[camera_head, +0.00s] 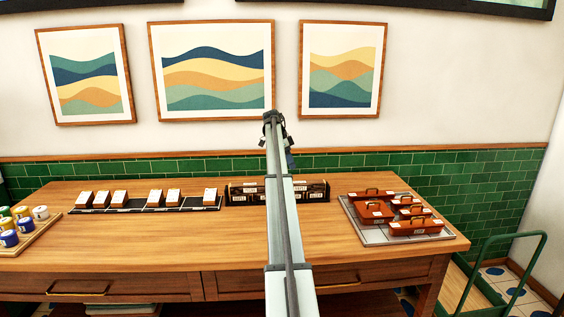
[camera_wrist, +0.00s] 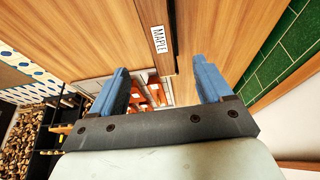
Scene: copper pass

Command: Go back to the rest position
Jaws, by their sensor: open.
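My gripper (camera_wrist: 160,76) shows in the wrist view with its two blue fingers spread wide apart. Nothing is held between them. In the head view my arm reaches up the middle of the picture, and its far end stands above the back of the wooden table (camera_head: 130,238), in front of the wall. The fingers are too small to make out there. In the wrist view, reddish-brown lidded dishes (camera_wrist: 154,90) show beyond the gap between the fingers, well away from them.
A grey tray (camera_head: 372,236) with several copper-coloured dishes stands at the table's right. A dark rack (camera_head: 318,191) with labels is partly behind my arm. Cups (camera_head: 41,212) stand far left. A green rail (camera_head: 500,240) is at right.

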